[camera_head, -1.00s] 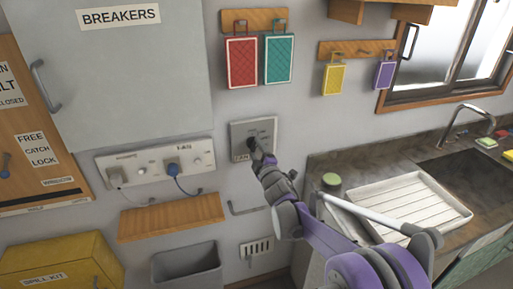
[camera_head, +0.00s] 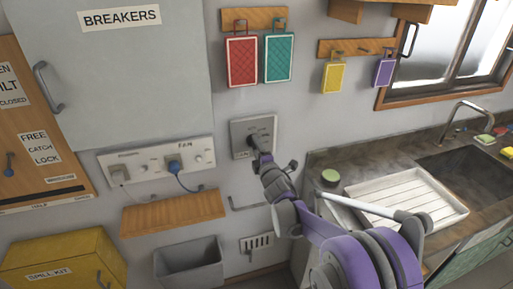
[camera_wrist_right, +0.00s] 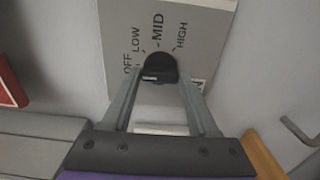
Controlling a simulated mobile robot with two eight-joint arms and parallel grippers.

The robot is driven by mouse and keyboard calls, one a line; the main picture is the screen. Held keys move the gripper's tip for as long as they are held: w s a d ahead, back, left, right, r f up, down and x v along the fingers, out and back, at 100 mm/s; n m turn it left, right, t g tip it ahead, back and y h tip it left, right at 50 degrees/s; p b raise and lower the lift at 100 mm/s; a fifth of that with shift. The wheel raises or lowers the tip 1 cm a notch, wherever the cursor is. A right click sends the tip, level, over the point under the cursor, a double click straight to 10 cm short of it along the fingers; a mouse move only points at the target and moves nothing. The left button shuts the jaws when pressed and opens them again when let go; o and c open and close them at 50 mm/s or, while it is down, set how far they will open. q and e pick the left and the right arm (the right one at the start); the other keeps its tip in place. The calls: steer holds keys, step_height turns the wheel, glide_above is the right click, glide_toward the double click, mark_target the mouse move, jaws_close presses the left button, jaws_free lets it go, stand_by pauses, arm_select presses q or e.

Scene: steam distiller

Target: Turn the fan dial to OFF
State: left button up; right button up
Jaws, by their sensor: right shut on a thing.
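The fan dial is a black knob on a grey wall plate (camera_head: 240,131). In the right wrist view the dial (camera_wrist_right: 160,66) sits below printed labels OFF, LOW, MID and HIGH, running left to right. OFF (camera_wrist_right: 128,63) is at the lower left and MID at the top. I cannot tell clearly which label the dial points at. My right gripper (camera_wrist_right: 160,82) is shut on the dial, one finger on each side. In the head view my right gripper (camera_head: 262,157) covers the lower part of the plate. My left gripper is out of view.
A socket panel (camera_head: 145,170) with plugs and a wooden shelf (camera_head: 165,214) are left of the plate. Red (camera_head: 242,62) and teal (camera_head: 278,58) pads hang above it. A counter with a white draining tray (camera_head: 400,200) is at the right.

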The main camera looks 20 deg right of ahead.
steer(key=o, duration=1.4)
arm_select(q)
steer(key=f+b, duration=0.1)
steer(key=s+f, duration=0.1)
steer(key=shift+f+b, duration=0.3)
steer(key=shift+b, duration=0.05)
arm_select(e)
steer(key=s, duration=1)
steer(key=shift+s+d, duration=0.15)
steer(key=shift+s, duration=0.25)
steer(key=s+a+f+m+g, duration=0.1)
steer(key=s+f+m+g, duration=0.3)
steer(key=s, duration=0.7)
steer(key=s+a+f+m+g, duration=0.1)
steer(key=s+f+m+g, duration=0.3)
steer(key=s+m, duration=0.4)
steer(key=s+a+f+m+g, duration=0.1)
steer(key=s+f+m+g, duration=0.3)
steer(key=s, duration=1)
steer(key=shift+s+f+m+h, duration=0.15)
steer(key=shift+s+f+m, duration=0.05)
steer(key=shift+f+m, duration=0.5)
steer(key=shift+s+f+m+h, duration=0.15)
steer(key=shift+s+f+m, duration=0.05)
steer(key=shift+f+m, duration=0.45)
